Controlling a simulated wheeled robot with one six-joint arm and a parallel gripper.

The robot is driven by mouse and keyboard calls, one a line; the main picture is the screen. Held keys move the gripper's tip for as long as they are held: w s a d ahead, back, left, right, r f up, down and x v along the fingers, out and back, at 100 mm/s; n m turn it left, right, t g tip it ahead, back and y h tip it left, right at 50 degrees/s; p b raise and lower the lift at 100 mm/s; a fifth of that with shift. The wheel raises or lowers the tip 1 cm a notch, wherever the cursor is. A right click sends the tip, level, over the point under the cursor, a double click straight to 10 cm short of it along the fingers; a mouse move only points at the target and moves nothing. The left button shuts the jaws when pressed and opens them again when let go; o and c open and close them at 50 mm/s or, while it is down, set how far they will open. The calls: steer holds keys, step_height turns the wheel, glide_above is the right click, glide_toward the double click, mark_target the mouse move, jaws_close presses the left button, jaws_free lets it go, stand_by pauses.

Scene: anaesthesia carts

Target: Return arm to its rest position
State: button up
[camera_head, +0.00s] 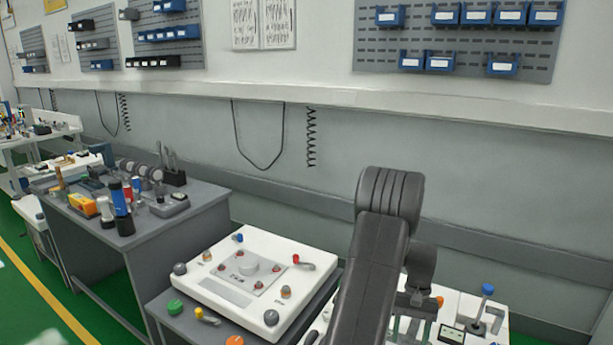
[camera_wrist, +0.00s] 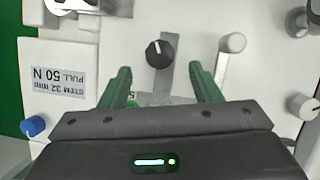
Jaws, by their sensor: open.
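My gripper (camera_wrist: 160,85) shows in the wrist view with its two green-tinted fingers apart and nothing held between them. It is over a white panel (camera_wrist: 110,45) with knobs. A black knob (camera_wrist: 159,54) on a grey slot lies beyond and between the fingertips. In the head view my dark arm rises at the right centre and hides part of the white panel (camera_head: 468,303) behind it.
A white panel box (camera_head: 228,311) with knobs stands left of my arm. A grey table (camera_head: 150,232) with bottles and tools is further left. Blue bins (camera_head: 445,14) hang on the wall rack. A blue knob (camera_wrist: 33,126) and a white-capped lever (camera_wrist: 232,43) stand near my gripper.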

steer(key=x, duration=0.5)
steer(key=shift+s+f, duration=0.1)
